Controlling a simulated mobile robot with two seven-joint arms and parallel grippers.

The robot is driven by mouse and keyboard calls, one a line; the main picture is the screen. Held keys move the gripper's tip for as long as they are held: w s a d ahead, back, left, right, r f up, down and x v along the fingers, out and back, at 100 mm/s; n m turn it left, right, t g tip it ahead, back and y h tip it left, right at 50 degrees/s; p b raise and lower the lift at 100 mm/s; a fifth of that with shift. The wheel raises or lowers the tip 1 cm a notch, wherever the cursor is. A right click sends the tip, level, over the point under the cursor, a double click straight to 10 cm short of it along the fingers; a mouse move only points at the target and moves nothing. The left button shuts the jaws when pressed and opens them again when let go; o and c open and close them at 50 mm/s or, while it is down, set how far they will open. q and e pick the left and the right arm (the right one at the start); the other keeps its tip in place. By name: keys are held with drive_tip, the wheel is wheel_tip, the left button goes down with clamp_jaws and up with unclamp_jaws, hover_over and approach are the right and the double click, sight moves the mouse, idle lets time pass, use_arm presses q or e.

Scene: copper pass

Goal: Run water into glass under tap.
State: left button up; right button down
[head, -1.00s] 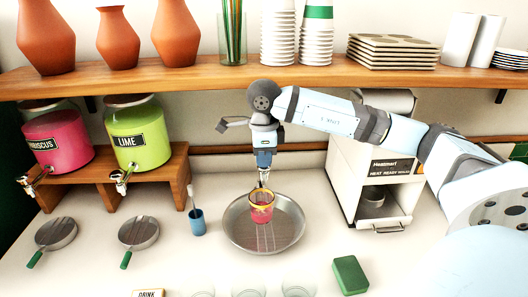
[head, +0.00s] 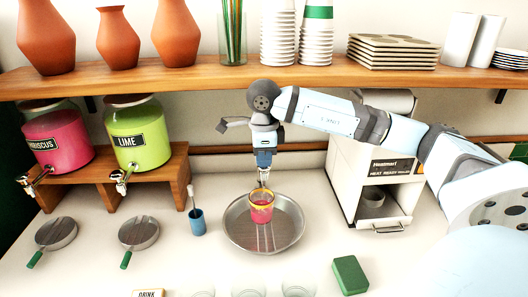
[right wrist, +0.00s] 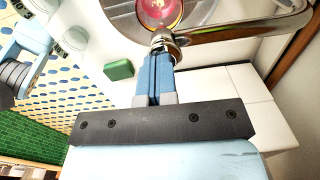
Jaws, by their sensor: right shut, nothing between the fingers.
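A small glass (head: 261,212) with pink contents and a yellow rim stands in a round metal pan (head: 236,233) on the counter. My right gripper (head: 263,184) points down at the glass's rim from above. Its fingers are shut with nothing between them; whether they touch the rim I cannot tell. In the right wrist view the glass (right wrist: 160,10) shows at the top edge, just beyond the fingertips (right wrist: 163,38). My left gripper is not in view.
Pink and lime (head: 139,125) dispensers with small taps stand on a wooden stand at left. Two small green-handled pans, a blue cup (head: 197,224) and a green sponge (head: 350,275) lie around. Several clear glasses line the front edge. A white heater (head: 350,185) stands at right, under a shelf.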

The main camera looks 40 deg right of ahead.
drive_tip(key=shift+s+a+f, duration=0.1)
drive_tip(key=shift+f, duration=0.15)
drive_tip(key=shift+r, duration=0.3)
drive_tip(key=r, duration=0.1)
drive_tip(key=r+p, duration=0.2)
drive_tip(key=shift+d, duration=0.25)
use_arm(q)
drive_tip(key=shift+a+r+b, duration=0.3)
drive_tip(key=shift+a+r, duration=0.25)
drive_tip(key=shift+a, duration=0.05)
use_arm(e)
wheel_tip(320, 180, up, 11)
drive_tip(key=shift+a, duration=0.3)
drive_tip(key=shift+f, duration=0.1)
